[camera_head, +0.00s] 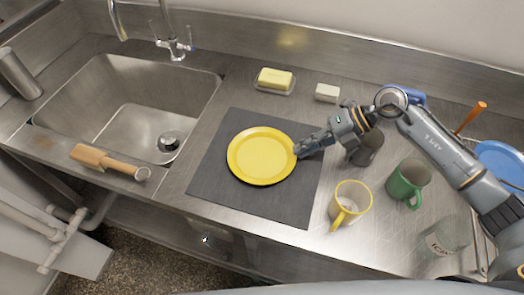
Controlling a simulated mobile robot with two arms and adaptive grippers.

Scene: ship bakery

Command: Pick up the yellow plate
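The yellow plate (262,156) lies flat on a dark square mat (216,177) on the steel counter. My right gripper (299,150) reaches in from the right, with its fingertips at the plate's right rim. The fingers look close together at the rim, but the view is too small to tell whether they grip it. The plate looks level on the mat. My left gripper is not in view.
A yellow mug (350,203), a green mug (407,182), a dark mug (368,149) and a glass (446,236) stand right of the mat. Butter (275,79) and a white block (327,92) lie behind. The sink (130,105) and a wooden-handled tool (105,161) are left.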

